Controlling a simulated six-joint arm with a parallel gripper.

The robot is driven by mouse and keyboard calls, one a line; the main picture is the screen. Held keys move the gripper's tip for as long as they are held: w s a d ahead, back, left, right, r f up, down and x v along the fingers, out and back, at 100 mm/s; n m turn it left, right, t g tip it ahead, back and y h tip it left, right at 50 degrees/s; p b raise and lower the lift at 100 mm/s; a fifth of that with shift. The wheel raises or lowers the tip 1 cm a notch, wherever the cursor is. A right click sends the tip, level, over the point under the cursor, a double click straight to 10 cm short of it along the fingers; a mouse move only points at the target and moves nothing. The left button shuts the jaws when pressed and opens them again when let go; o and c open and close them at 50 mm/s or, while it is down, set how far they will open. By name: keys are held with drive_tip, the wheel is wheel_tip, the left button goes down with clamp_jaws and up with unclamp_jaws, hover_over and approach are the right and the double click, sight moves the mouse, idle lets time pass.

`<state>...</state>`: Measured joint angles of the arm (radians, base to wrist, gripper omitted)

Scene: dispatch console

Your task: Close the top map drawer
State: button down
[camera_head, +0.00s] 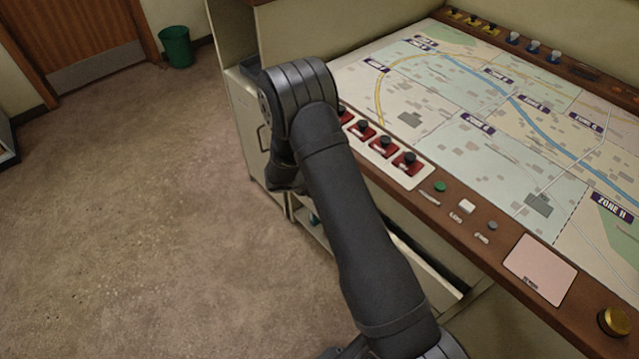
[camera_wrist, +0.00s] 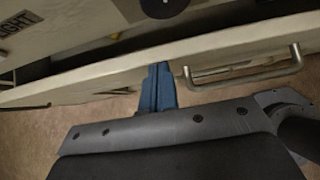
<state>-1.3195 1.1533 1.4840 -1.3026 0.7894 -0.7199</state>
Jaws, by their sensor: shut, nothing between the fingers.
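A cream drawer (camera_wrist: 100,75) with a metal bar handle (camera_wrist: 250,76) crosses the wrist view. A dark gap shows between its front panel and the console face behind, so it stands partly out. In the head view, a pale open drawer (camera_head: 440,275) shows below the console edge, partly covered by my arm. I cannot tell for certain which drawer of the stack it is. My gripper (camera_wrist: 155,88) has blue fingers, shut and empty, at the outer side of the drawer front, left of the handle. Whether they touch the panel is unclear. In the head view my arm hides the gripper.
The console top carries a zone map (camera_head: 470,110) and a row of red switch modules (camera_head: 385,145) along its wooden edge. A cabinet with a handle (camera_head: 262,138) stands behind my arm. A green bin (camera_head: 176,47) is far off. The floor (camera_head: 130,220) at left is clear.

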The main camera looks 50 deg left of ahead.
drive_tip(key=s+f+v, duration=0.2)
drive_tip(key=v, duration=1)
drive_tip(key=d, duration=0.6)
drive_tip(key=x, duration=0.3)
drive_tip(key=w+r+x, duration=0.1)
drive_tip(key=x, duration=0.7)
drive_tip(key=shift+w+d, duration=0.25)
drive_tip(key=shift+w, duration=0.4)
